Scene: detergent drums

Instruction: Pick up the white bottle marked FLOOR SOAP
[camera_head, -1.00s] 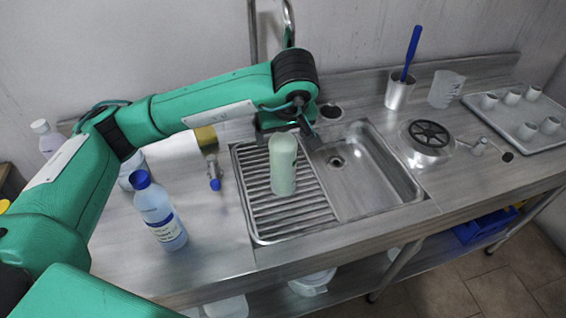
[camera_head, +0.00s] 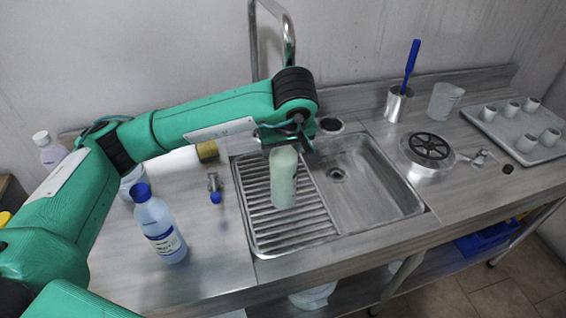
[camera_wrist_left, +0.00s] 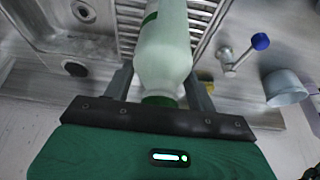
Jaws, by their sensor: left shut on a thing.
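A pale whitish-green bottle (camera_head: 283,180) with a green band is upright over the ribbed drainboard of the sink. In the left wrist view the same bottle (camera_wrist_left: 165,50) shows its green cap close to the palm. My left gripper (camera_wrist_left: 160,88) is shut on it, one finger on each side. In the head view this gripper (camera_head: 287,146) is at the bottle's top. No FLOOR SOAP lettering can be read on the bottle. I cannot tell whether its base touches the ribs. My right gripper is not in view.
A blue-capped bottle (camera_head: 160,226) stands on the left counter, with a blue-knobbed tap fitting (camera_head: 214,188) and a sponge (camera_head: 207,151) nearby. A tall faucet (camera_head: 289,45) rises behind my arm. The sink basin (camera_head: 375,195) is empty. Cups sit on a tray (camera_head: 490,138) at right.

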